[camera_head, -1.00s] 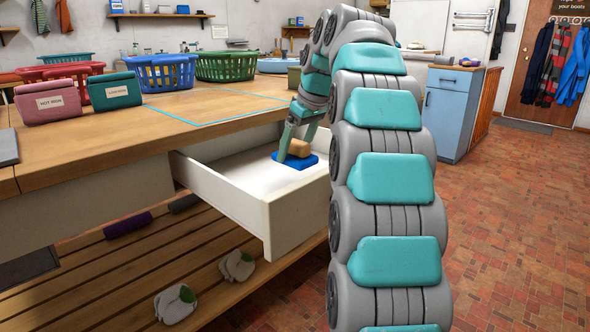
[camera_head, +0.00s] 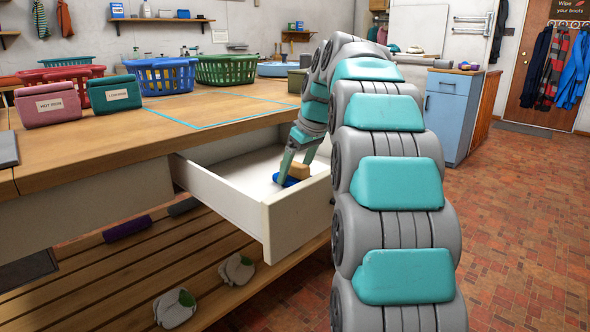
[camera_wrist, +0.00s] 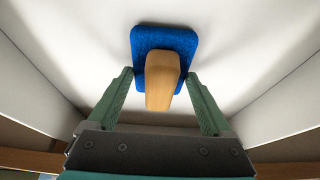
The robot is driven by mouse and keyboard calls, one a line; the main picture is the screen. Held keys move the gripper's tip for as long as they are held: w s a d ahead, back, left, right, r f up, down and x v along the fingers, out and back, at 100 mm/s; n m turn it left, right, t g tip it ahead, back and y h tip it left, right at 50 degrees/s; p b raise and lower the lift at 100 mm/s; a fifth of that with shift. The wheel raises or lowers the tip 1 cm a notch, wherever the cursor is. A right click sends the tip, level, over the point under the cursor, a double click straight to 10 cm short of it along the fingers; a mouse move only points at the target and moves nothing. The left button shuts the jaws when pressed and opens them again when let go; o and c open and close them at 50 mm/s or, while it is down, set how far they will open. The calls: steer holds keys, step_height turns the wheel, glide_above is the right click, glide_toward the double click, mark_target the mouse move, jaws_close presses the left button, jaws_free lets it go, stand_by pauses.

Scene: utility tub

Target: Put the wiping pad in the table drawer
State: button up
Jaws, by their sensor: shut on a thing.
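The wiping pad, a blue pad (camera_head: 289,181) with a tan wooden handle (camera_head: 299,171), is inside the table drawer (camera_head: 297,222), within its walls. The white drawer is pulled out from under the wooden table (camera_head: 100,140). My gripper (camera_head: 293,168) reaches down into the drawer and is shut on the pad. In the wrist view the pad (camera_wrist: 186,45) lies over the white drawer floor (camera_wrist: 90,40), its handle (camera_wrist: 162,82) between the fingers (camera_wrist: 159,76). I cannot tell whether the pad touches the floor. My arm hides the drawer's right end.
Pink (camera_head: 48,105) and teal (camera_head: 116,94) bins, and blue (camera_head: 161,76) and green (camera_head: 227,69) baskets stand on the table. The drawer's left part is clear.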

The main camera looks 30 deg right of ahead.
steer(key=o, duration=1.1)
steer(key=shift+r, duration=0.25)
steer(key=v, duration=0.8)
steer(key=shift+w+p, duration=0.1)
steer(key=shift+p, duration=0.3)
steer(key=shift+p+v, duration=1)
steer(key=shift+v, duration=0.9)
